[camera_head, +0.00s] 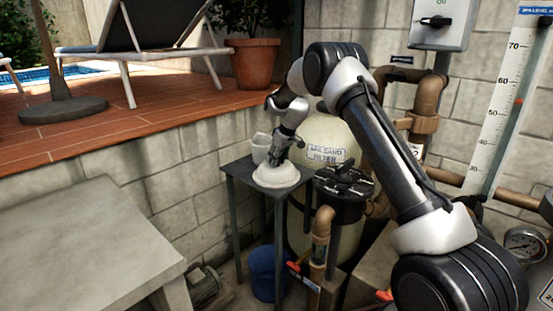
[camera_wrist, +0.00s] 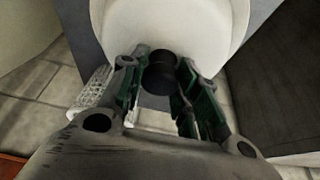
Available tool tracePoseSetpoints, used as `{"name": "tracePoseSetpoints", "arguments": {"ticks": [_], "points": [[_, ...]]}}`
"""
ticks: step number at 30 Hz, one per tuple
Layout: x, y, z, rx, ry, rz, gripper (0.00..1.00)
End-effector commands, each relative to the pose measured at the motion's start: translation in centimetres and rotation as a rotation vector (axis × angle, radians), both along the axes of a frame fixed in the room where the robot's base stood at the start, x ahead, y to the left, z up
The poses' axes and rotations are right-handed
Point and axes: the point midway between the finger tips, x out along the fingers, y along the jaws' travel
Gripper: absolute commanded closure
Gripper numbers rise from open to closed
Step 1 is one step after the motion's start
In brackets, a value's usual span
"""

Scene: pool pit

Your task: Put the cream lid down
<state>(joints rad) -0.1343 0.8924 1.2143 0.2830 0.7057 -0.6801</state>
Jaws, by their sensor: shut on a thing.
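The cream lid (camera_head: 276,176) is a round, shallow dome over the top of a small dark table (camera_head: 240,170) in the head view. I cannot tell whether its rim touches the tabletop. My gripper (camera_head: 277,158) points down at the lid from above. In the wrist view, the pale lid (camera_wrist: 205,25) fills the upper middle, with its dark knob (camera_wrist: 159,78) between the fingers. My gripper (camera_wrist: 160,68) is shut on this knob. The lid's underside is hidden.
A black-topped pump housing (camera_head: 343,182) is close on the right, with the sand filter tank (camera_head: 335,133) behind. A blue bucket (camera_head: 265,272) is below. A stone bench (camera_head: 85,245) is at left.

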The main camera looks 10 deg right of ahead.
Motion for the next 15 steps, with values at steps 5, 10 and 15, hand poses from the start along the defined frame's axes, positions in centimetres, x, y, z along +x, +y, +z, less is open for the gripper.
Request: {"name": "tracePoseSetpoints", "arguments": {"ticks": [5, 10, 15], "points": [[0.06, 0.02, 0.13, 0.0, -0.002, 0.0, 1.0], [0.01, 0.02, -0.1, 0.001, -0.001, 0.0, 0.54], [0.02, 0.03, -0.08, 0.001, -0.001, 0.0, 0.47]]}}
